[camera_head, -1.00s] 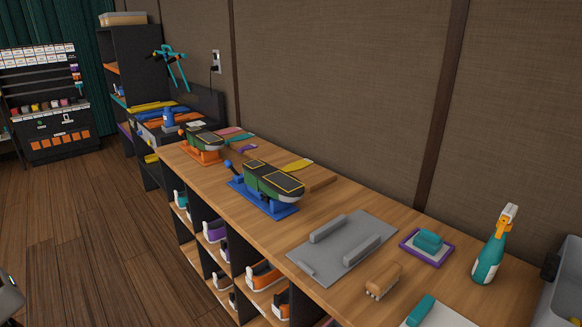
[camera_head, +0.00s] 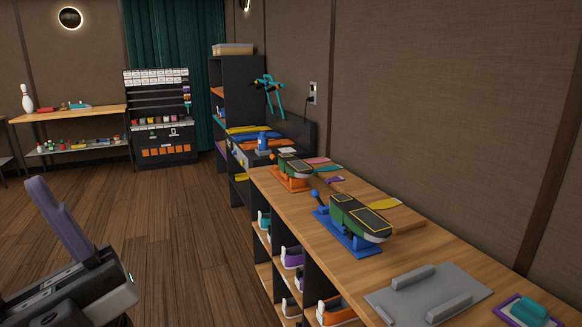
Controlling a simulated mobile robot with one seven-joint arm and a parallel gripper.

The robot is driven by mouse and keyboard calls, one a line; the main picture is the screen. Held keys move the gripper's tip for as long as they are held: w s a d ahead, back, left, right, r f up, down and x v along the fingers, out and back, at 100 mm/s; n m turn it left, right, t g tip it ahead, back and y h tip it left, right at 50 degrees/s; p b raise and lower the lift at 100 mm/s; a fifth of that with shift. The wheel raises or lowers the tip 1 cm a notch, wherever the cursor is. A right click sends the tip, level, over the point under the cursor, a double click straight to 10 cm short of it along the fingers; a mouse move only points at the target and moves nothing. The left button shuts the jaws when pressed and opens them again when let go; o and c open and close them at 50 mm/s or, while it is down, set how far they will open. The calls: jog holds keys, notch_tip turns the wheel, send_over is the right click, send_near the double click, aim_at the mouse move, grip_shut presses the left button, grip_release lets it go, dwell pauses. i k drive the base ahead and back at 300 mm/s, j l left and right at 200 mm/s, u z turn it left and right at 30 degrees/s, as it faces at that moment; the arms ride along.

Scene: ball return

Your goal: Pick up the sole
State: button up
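A flat yellow sole-shaped piece (camera_head: 386,204) lies on the workbench (camera_head: 405,255), behind a shoe clamped upside down (camera_head: 360,217) on a blue stand (camera_head: 345,240). Farther along lie a pink flat piece (camera_head: 317,160), a teal one (camera_head: 330,169) and a small purple one (camera_head: 334,180), beside a second shoe (camera_head: 294,164) on an orange stand (camera_head: 291,182). I cannot tell which is the sole meant. My gripper (camera_head: 60,218) is at the lower left, over the floor and well away from the bench. Only one purple-grey finger shows clearly; its opening cannot be made out.
A grey plate with raised bars (camera_head: 428,296) and a purple-rimmed tray with a teal block (camera_head: 525,310) lie at the bench's near end. Shoes fill cubbies below. A dark shelf (camera_head: 238,105) stands past the bench's far end. The wooden floor (camera_head: 190,235) left of the bench is clear.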

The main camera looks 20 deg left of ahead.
aim_at(386, 205)
jog(key=i+j+z, duration=0.1)
jog(key=i+j, duration=0.15)
jog(key=i+j+z, duration=0.1)
jog(key=j, duration=0.3)
jog(key=i+j+z, duration=0.1)
jog(key=i+j, duration=0.2)
jog(key=i+j+z, duration=0.15)
jog(key=j, duration=0.25)
jog(key=i+j+z, duration=0.1)
jog(key=i+j, duration=0.15)
jog(key=j, duration=0.15)
jog(key=i+j+z, duration=0.1)
jog(key=j, duration=0.3)
jog(key=i+j+z, duration=0.1)
jog(key=j, duration=0.3)
jog(key=i+j+z, duration=0.1)
jog(key=i+j, duration=0.15)
jog(key=j, duration=0.15)
jog(key=i+l, duration=0.25)
jog(key=i, duration=0.2)
